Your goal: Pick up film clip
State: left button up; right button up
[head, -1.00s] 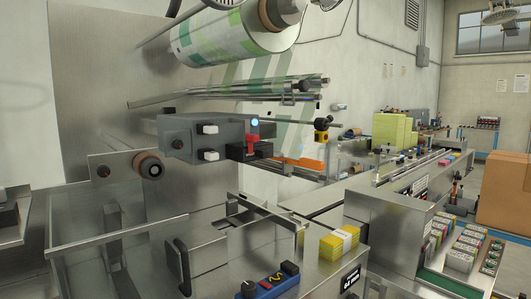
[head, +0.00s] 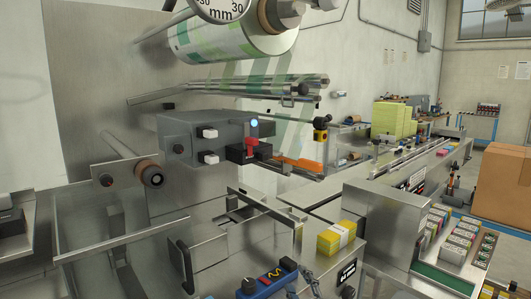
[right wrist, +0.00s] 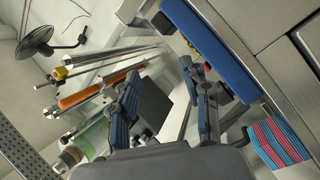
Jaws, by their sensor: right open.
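A red-handled piece (head: 252,146) sits on a black block at the right end of the grey machine box in the head view; it may be the film clip, but I cannot tell for sure. An orange bar (head: 297,163) lies just right of it and also shows in the right wrist view (right wrist: 85,95). My right gripper (head: 310,282) shows small at the bottom of the head view, right of the blue control box and well below the red piece. In the right wrist view its blue-padded fingers (right wrist: 166,88) are apart, with nothing held. My left gripper is not seen.
The blue control box (head: 265,283) and a yellow pack (head: 336,236) stand near my right gripper. A film roll (head: 225,38) and metal rollers hang above the grey box (head: 205,140). A conveyor (head: 420,155) runs back at right.

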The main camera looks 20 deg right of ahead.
jog(key=w+a+r+n+g+y, duration=0.1)
jog(key=a+r+n+g+y, duration=0.1)
jog(key=r+n+y, duration=0.8)
jog(key=w+a+r+n+g+y, duration=0.2)
jog(key=r+n+y, duration=0.3)
jog(key=r+n, duration=1.05)
jog(key=n+g+h+p, duration=0.2)
jog(key=n+h+p, duration=0.2)
jog(key=h, duration=0.6)
send_near(313, 161)
jog(key=shift+m, duration=0.25)
jog(key=x, duration=0.4)
jog(key=shift+s+a+f, duration=0.1)
jog(key=shift+f, duration=0.05)
jog(key=shift+w+a+f, duration=0.2)
jog(key=shift+w+f, duration=0.1)
jog(key=shift+w, duration=0.2)
jog(key=shift+w+a, duration=0.1)
jog(key=shift+w, duration=0.1)
jog(key=p+x, duration=0.1)
jog(key=x, duration=0.1)
jog(key=p+x, duration=0.2)
jog(key=shift+w+a+r, duration=0.1)
jog(key=shift+w, duration=0.35)
